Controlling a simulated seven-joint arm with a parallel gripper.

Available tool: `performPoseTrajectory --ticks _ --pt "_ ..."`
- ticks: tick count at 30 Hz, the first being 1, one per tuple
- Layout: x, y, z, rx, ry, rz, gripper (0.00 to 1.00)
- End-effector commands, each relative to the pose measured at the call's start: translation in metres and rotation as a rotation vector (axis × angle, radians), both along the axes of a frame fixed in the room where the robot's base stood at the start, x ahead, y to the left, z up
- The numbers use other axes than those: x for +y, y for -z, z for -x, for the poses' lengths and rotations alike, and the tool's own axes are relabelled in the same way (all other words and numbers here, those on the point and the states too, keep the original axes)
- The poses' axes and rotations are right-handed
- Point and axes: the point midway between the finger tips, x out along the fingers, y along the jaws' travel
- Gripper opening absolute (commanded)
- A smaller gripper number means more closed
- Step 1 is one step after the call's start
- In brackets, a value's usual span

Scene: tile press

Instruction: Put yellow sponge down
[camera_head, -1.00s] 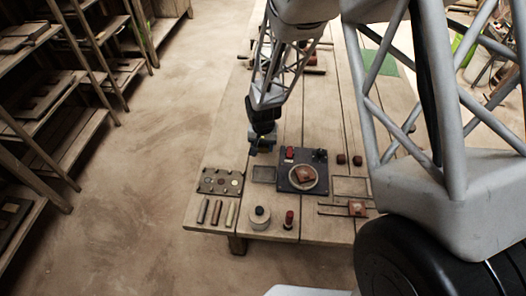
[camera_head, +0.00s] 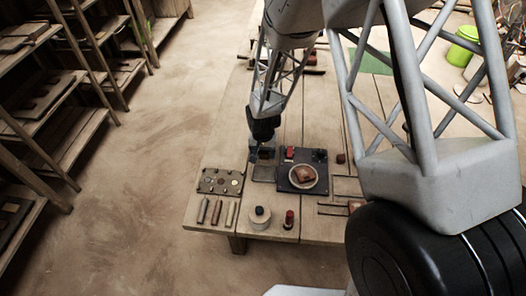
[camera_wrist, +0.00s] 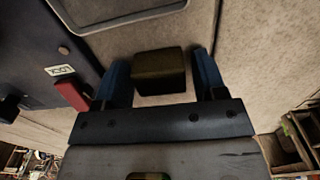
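The yellow sponge (camera_wrist: 158,72) shows in the wrist view as a dark, brownish-yellow block between the two blue fingers of my gripper (camera_wrist: 161,64). A gap shows on both sides of it, so the gripper is open around it. It appears to rest on the wooden table, beside a thin-rimmed rectangular tray (camera_wrist: 75,22). In the head view my gripper (camera_head: 262,153) is low over the table, just behind that tray (camera_head: 264,173). The sponge cannot be made out clearly there.
A dark press plate (camera_head: 287,184) with a round disc and reddish tile (camera_head: 304,173) lies right of the tray. A red block (camera_wrist: 71,95) on the plate is close to one finger. A paint palette (camera_head: 220,181), several sticks and a round pot (camera_head: 260,216) lie nearer.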

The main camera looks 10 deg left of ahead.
Motion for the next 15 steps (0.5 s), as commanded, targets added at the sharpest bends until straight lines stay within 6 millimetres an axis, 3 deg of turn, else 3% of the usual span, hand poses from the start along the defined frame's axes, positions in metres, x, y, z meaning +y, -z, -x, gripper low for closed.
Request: performPoseTrajectory --ticks 15 --pt "0.0 -0.0051 -0.0001 0.0 0.0 0.0 0.74"
